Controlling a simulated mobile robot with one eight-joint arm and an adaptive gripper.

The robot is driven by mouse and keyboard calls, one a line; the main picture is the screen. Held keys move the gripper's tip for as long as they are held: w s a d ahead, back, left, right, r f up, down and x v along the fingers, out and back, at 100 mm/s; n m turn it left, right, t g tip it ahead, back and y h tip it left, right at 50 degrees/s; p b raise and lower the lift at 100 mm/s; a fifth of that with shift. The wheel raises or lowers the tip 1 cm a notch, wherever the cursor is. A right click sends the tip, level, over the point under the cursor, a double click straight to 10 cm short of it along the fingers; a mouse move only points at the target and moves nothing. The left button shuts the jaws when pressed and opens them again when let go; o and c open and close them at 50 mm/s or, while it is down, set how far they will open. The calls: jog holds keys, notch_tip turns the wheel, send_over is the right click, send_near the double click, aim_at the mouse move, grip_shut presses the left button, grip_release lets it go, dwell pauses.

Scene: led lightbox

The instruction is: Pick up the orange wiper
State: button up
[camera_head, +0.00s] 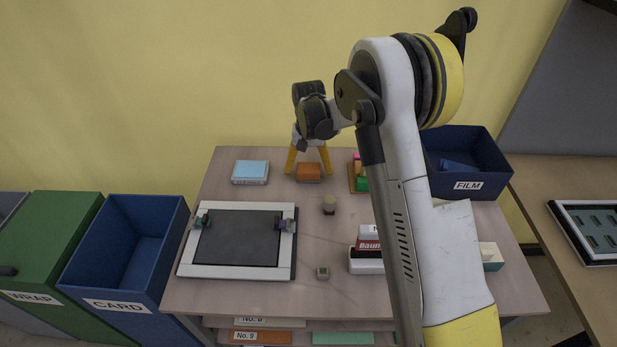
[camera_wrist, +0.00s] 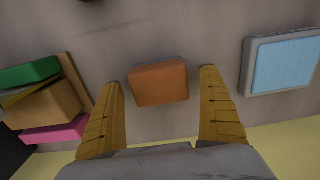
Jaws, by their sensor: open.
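The orange wiper (camera_head: 308,173) is a small block lying near the back edge of the table in the head view. In the wrist view the orange wiper (camera_wrist: 159,83) lies between and just beyond the two yellow fingers. My gripper (camera_head: 308,172) points down over it in the head view. In the wrist view my gripper (camera_wrist: 163,78) is open, with one finger on each side of the wiper and a gap on both sides. No contact shows.
A light blue block (camera_head: 250,172) stands left of the wiper; a wooden holder with coloured blocks (camera_wrist: 45,100) stands on the other side. A framed dark panel (camera_head: 237,240) lies on the table (camera_head: 225,300). Blue bins marked CARD (camera_head: 122,250) and FILM (camera_head: 467,160) flank it.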

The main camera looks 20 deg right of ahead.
aim_at(308, 167)
jog(key=c, duration=1.3)
notch_tip(308, 167, up, 10)
jog(key=p, duration=0.4)
jog(key=o, duration=0.3)
jog(key=shift+c, duration=0.7)
